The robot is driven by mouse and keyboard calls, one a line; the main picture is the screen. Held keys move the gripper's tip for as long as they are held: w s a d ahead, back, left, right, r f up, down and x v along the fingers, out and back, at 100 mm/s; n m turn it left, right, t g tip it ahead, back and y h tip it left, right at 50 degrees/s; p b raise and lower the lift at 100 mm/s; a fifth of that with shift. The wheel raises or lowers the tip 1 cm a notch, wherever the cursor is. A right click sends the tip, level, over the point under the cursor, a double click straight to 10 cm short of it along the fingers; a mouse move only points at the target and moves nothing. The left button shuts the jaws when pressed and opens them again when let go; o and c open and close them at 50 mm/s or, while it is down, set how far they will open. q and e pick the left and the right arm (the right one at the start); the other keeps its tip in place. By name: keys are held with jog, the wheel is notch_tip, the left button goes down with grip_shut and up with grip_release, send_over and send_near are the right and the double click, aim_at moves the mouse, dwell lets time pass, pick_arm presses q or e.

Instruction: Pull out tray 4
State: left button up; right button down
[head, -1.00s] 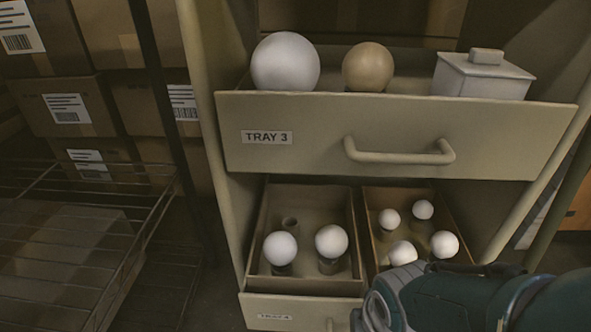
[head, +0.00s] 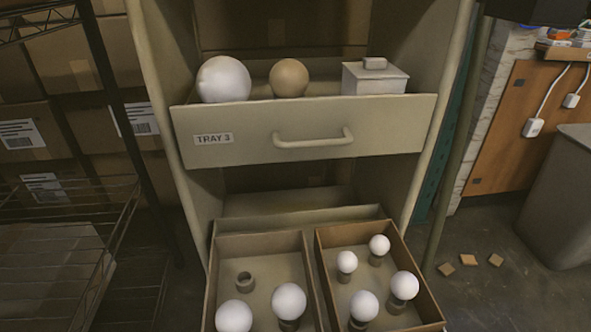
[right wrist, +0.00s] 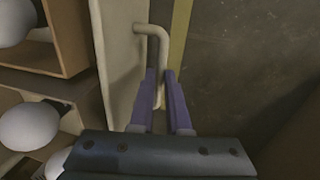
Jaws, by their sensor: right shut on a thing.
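Tray 4 (head: 300,219) is out of the cabinet below tray 3, and its back rim shows in the head view. Its front lies below that picture. In the right wrist view its cream front panel (right wrist: 117,60) carries a bent bar handle (right wrist: 160,40). My right gripper (right wrist: 160,85) is shut on this handle, with a purple finger on each side. The tray holds two open boxes, a left box (head: 262,243) and a right box (head: 350,234), both with white bulbs standing in sockets. One socket (head: 244,281) in the left box is empty. My left gripper is not in view.
Tray 3 (head: 375,140) sticks out above, holding a white globe (head: 223,79), a tan globe (head: 289,77) and a lidded box (head: 375,80). A wire rack (head: 60,250) stands at left, a grey bin (head: 560,200) at right. Small tan pieces (head: 468,260) lie on the floor.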

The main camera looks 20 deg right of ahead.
jog(key=shift+s+f, duration=0.1)
jog(key=shift+s, duration=0.15)
jog(key=c, duration=1.3)
grip_release()
jog(key=o, duration=0.4)
jog(key=r+p, duration=0.3)
jog(key=s+r+p, duration=0.1)
jog(key=r+p, duration=0.2)
jog(key=p, duration=0.1)
jog(key=r+p, duration=0.3)
jog(key=r, duration=0.1)
jog(key=shift+s+a, duration=0.3)
jog(key=shift+s, duration=0.05)
